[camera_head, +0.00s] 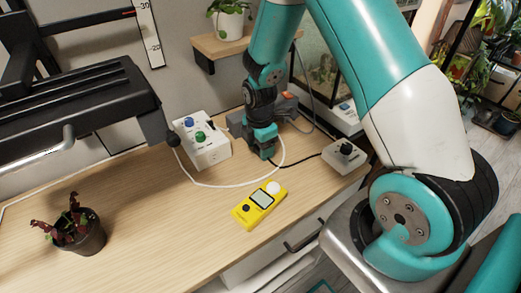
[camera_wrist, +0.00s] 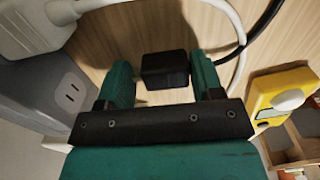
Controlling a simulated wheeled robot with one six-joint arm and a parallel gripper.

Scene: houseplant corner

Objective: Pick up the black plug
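The black plug (camera_wrist: 166,70) is a small dark block over the wooden desk in the wrist view. My gripper (camera_wrist: 161,74) is open, with one green finger on each side of the plug. In the head view my gripper (camera_head: 263,152) points down at the desk, just right of a white box with knobs, and hides the plug. I cannot tell whether the plug rests on the desk.
A white plug (camera_wrist: 32,28) and white cable (camera_head: 225,184) lie near. A yellow meter (camera_head: 260,205), a grey knob box (camera_head: 344,156) and a potted plant (camera_head: 75,238) stand around.

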